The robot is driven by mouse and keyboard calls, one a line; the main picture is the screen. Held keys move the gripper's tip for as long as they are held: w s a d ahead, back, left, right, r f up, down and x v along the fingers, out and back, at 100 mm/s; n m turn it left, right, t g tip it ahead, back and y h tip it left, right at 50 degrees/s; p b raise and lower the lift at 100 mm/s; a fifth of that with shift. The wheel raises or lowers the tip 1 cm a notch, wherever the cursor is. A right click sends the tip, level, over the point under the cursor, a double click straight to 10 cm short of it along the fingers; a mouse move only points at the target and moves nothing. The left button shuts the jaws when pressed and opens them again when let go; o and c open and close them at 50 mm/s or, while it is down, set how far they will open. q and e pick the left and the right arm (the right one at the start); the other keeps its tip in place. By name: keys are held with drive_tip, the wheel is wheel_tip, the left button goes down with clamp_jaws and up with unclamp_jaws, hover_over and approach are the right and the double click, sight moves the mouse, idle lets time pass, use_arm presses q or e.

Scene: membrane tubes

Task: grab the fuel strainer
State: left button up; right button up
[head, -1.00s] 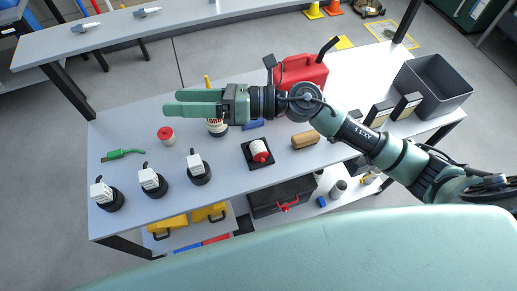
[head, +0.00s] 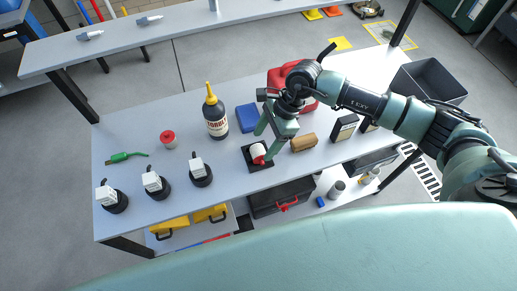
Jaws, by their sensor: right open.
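A small white and red cylinder (head: 257,150), which looks like the fuel strainer, lies on its side in a black square tray (head: 261,167) on the grey workbench. My right gripper (head: 264,143) is open and points down at it. One finger is at its upper left and the other at its right, partly covering it. I cannot tell whether the fingers touch it or are just above it. My left gripper is not in view.
Around it on the bench (head: 225,180) are a black bottle with yellow nozzle (head: 215,117), a blue box (head: 247,117), a brown roll (head: 303,142), a red can (head: 306,103), a red-topped jar (head: 168,138) and several white-topped black items (head: 201,172).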

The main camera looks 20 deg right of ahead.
sight(257, 151)
drive_tip(key=shift+x, duration=1.25)
drive_tip(key=shift+a, duration=0.1)
drive_tip(key=c, duration=1.4)
drive_tip(key=shift+c, duration=0.2)
